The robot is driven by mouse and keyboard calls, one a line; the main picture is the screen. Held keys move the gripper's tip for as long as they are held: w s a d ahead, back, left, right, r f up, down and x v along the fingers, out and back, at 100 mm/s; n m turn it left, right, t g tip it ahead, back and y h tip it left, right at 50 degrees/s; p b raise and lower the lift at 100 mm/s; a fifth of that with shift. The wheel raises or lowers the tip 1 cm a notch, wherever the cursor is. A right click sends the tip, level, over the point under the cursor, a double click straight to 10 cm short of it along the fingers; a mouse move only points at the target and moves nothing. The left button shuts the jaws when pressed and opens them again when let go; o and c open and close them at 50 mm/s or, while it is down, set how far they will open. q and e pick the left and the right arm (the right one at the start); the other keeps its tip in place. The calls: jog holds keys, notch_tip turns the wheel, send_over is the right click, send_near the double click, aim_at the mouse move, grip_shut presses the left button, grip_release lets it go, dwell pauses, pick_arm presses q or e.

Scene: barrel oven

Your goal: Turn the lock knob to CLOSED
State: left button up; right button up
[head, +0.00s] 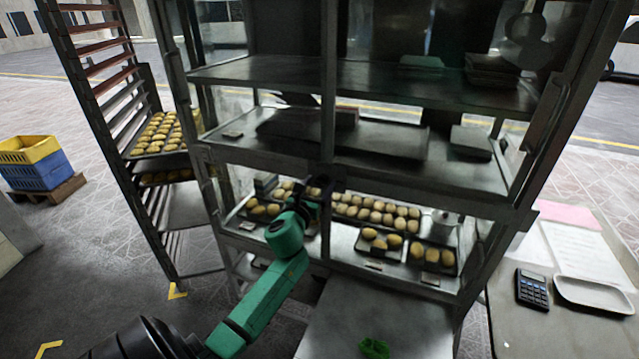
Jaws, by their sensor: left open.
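My left arm reaches up from the bottom left. My left gripper (318,188) is open at the middle front post of the glass display cabinet (327,120), at about the height of the bread shelf. The dark gripper blends with the dark post, so I cannot tell whether it touches anything. I cannot make out the lock knob or any CLOSED mark; the gripper may cover that spot. My right gripper is not in view.
Trays of bread rolls (376,211) lie inside the cabinet. A tall tray rack (115,105) stands left, with blue and yellow crates (38,172) beyond. A side table (515,325) with a calculator (532,288) is at right. A small green object (374,347) lies at the bottom.

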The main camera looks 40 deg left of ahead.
pick_arm(q)
jog(key=shift+w, duration=0.1)
grip_shut()
